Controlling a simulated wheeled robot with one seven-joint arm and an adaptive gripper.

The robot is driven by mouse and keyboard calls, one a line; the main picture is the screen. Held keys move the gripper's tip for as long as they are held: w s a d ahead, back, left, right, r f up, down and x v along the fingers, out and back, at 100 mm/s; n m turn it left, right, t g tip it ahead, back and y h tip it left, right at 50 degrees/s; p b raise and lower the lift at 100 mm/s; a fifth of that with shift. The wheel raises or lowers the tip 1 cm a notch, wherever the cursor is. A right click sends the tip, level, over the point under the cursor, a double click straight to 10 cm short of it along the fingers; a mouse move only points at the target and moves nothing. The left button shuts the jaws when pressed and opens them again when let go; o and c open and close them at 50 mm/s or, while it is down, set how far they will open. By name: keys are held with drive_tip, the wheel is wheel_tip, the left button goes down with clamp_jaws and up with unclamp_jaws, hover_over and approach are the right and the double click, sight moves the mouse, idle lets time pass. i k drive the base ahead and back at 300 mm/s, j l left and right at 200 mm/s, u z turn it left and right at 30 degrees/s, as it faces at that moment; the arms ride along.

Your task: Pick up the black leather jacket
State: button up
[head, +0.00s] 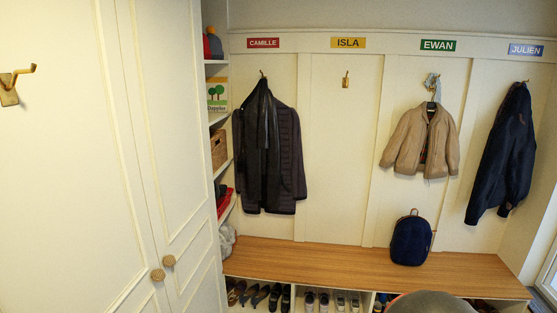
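A black garment (263,145) hangs from the hook under the red CAMILLE sign, against the white panel. Its left part looks smooth like leather; beside it on the right is a dark quilted coat part (291,150), and I cannot tell whether these are one garment or two. A dark navy-black jacket (507,150) hangs under the blue JULIEN sign at the right. I cannot tell its material for sure. My gripper is not in view; a grey rounded part at the bottom edge looks like part of my arm.
A tan jacket (423,140) hangs under EWAN; the ISLA hook (346,80) is empty. A navy backpack (411,238) stands on the wooden bench (320,258), with shoes in cubbies below. White cabinet doors (90,160) and side shelves fill the left.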

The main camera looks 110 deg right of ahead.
sight(259, 159)
drive_tip(key=z, duration=3.55)
drive_tip(key=u, duration=1.4)
drive_tip(key=z, duration=1.4)
drive_tip(key=i+l+z, duration=0.15)
drive_tip(key=i, duration=0.4)
